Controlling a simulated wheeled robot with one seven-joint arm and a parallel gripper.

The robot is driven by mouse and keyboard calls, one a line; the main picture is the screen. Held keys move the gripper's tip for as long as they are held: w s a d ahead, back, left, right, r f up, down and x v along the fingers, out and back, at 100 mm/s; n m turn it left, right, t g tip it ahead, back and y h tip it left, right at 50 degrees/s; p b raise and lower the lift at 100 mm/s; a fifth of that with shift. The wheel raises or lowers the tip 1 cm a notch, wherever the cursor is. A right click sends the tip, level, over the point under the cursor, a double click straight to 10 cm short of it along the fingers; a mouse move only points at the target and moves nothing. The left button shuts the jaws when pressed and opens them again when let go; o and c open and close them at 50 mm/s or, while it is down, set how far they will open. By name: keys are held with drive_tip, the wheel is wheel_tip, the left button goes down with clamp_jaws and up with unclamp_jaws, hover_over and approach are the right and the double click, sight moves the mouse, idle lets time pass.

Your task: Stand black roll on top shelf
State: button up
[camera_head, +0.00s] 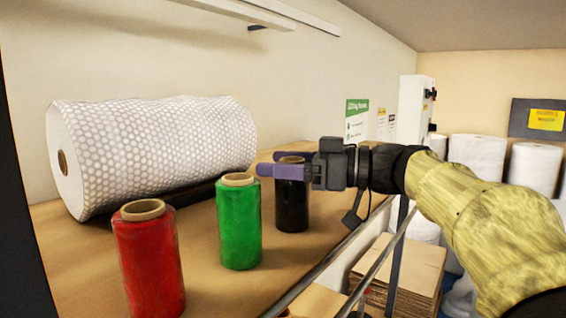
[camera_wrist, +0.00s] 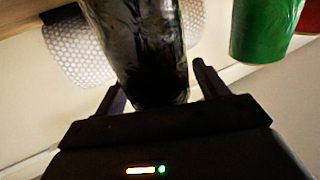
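The black roll (camera_head: 292,209) stands upright on the brown shelf top (camera_head: 215,292), behind and to the right of the green roll. My gripper (camera_head: 279,165) reaches in level from the right, its purple fingers on either side of the roll's upper part. In the wrist view the black roll (camera_wrist: 145,45) stands between the two fingers (camera_wrist: 160,85). A narrow gap shows beside the right finger, so the gripper looks open around the roll. Contact at the left finger is hard to tell.
A green roll (camera_head: 239,225) and a red roll (camera_head: 150,262) stand upright left of the black roll. A large bubble-wrap roll (camera_head: 160,145) lies behind them along the wall. A metal rail (camera_head: 325,265) runs along the shelf's right edge. Flat cartons (camera_head: 408,265) are stacked below.

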drive_tip(key=shift+r, duration=0.15)
drive_tip(key=b+v, duration=0.4)
drive_tip(key=v, duration=0.8)
